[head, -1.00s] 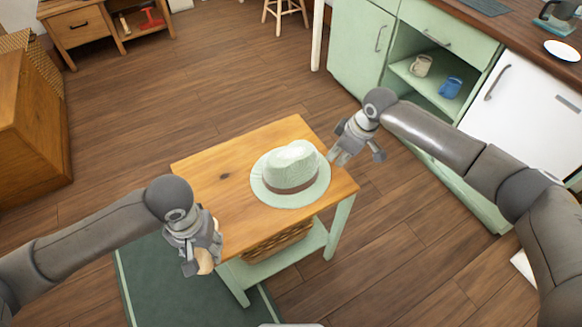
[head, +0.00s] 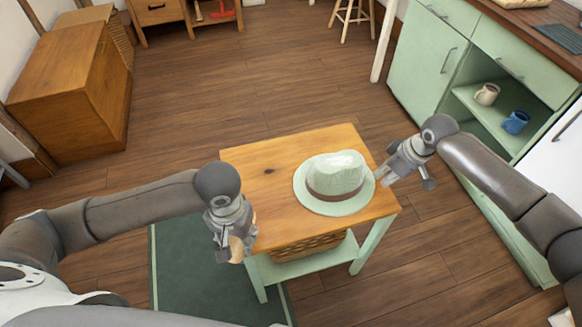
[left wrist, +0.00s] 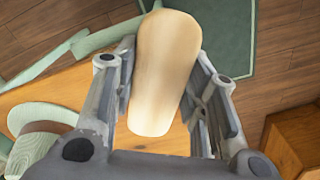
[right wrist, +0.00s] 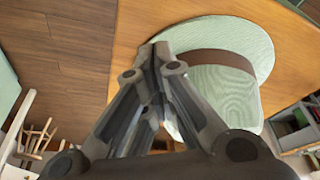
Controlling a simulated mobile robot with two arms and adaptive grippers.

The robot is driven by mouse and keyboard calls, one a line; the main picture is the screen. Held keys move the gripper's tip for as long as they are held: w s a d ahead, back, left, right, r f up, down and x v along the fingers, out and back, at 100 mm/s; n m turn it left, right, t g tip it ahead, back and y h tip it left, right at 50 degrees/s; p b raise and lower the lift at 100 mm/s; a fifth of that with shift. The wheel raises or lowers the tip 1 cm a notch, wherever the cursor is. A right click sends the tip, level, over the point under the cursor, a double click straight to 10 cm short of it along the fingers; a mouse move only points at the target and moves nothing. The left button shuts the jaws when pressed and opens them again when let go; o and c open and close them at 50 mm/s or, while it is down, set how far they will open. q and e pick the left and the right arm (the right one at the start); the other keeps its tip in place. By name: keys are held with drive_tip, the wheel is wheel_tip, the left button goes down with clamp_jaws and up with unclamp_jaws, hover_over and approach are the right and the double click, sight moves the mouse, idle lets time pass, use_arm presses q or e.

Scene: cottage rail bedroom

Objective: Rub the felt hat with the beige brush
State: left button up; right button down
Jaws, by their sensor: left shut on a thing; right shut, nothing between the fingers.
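The pale green felt hat (head: 336,174) with a brown band lies brim down on the right half of the small wooden table (head: 262,183). My left gripper (head: 228,248) is shut on the beige brush (left wrist: 165,75) at the table's front left edge, apart from the hat. In the left wrist view the brush's smooth face fills the space between the fingers; no bristles show. My right gripper (head: 383,178) is shut and empty at the hat's right brim. In the right wrist view its fingertips (right wrist: 153,55) overlap the brim; I cannot tell whether they touch it.
A wicker basket (head: 310,246) sits on the table's lower shelf. A green rug (head: 196,280) lies at the front left. A green cabinet (head: 436,62) with mugs stands to the right. Wooden floor is open behind the table.

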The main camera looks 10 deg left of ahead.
sight(355, 162)
use_arm(q)
drive_tip(key=w+d+r, duration=0.6)
drive_tip(key=w+d, duration=0.2)
drive_tip(key=w, duration=0.3)
drive_tip(key=w+d+r, duration=0.7)
drive_tip(key=w, duration=0.5)
drive_tip(key=shift+s+f, duration=0.15)
drive_tip(key=shift+f, duration=1.4)
drive_tip(key=shift+s+f, duration=0.1)
drive_tip(key=shift+f, duration=1.45)
drive_tip(key=shift+f, duration=1)
drive_tip(key=shift+w+d+r, duration=0.1)
drive_tip(key=shift+w+d, duration=0.35)
drive_tip(key=shift+d, duration=0.3)
drive_tip(key=shift+w+d, duration=0.4)
drive_tip(key=shift+d, duration=0.3)
drive_tip(key=shift+w+d, duration=0.5)
drive_tip(key=shift+d, duration=0.35)
drive_tip(key=shift+w+d, duration=0.45)
drive_tip(key=shift+d, duration=0.45)
drive_tip(key=shift+w+d, duration=0.5)
drive_tip(key=shift+d, duration=0.35)
drive_tip(key=shift+f, duration=0.25)
